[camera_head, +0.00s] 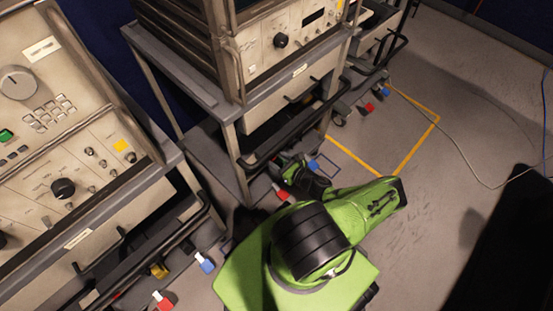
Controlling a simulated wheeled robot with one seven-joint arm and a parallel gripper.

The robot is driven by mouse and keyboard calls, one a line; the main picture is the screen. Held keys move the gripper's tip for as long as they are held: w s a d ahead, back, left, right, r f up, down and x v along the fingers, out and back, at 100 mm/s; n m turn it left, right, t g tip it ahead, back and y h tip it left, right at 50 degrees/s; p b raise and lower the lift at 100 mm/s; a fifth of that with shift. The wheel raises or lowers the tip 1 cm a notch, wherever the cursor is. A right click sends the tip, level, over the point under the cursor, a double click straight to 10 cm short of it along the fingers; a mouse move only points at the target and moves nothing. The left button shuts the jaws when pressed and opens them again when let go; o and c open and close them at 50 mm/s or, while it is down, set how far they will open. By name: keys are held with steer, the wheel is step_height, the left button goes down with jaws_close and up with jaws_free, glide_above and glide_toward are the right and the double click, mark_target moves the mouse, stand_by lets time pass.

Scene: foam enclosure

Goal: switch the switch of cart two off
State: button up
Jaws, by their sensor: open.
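Three equipment carts stand in a row: a near left cart (92,231), a middle cart (290,95) and a far right cart (371,43). Their label text is too small to read, so I cannot tell which is cart two. My gripper (292,172) is low at the foot of the middle cart, partly hidden by my green arm. It is open. A red tab (281,194) and a blue tab (313,165) are close beside it. I cannot tell whether it touches either, or the switch's position.
The left cart has a red tab (163,303) and a blue tab (206,264) low down. The far cart has a similar red tab (369,107) and blue tab (385,92). A yellow floor outline (413,147) and loose cables (463,151) lie right on open grey floor.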

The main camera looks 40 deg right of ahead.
steer(key=p+v, duration=0.3)
steer(key=v, duration=1.2)
steer(key=shift+s, duration=0.2)
steer(key=shift+a, duration=0.1)
